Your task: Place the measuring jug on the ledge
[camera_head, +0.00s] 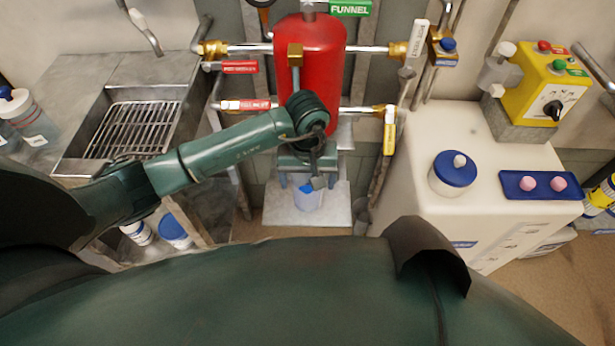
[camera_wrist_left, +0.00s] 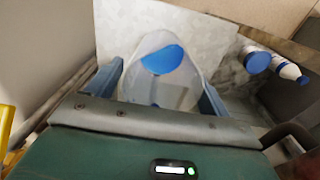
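The measuring jug (camera_head: 308,197) is a whitish, see-through vessel with blue on it. In the head view it stands low, below the red tank, on a pale grey slab (camera_head: 270,212). It also shows in the left wrist view (camera_wrist_left: 187,82). My left gripper (camera_head: 309,184) points down above it. Its two blue fingers are spread wide, one on each side of the jug in the left wrist view (camera_wrist_left: 163,80). I see no clear contact with the jug. I cannot tell which surface is the ledge. My right gripper is out of view.
The red tank (camera_head: 312,65) with pipes and tagged valves stands close behind my left arm. A sink with a grate (camera_head: 130,130) is at left. A large white container (camera_head: 470,140) and a yellow control box (camera_head: 545,85) are at right. Blue-lidded bottles (camera_head: 172,232) stand low at left.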

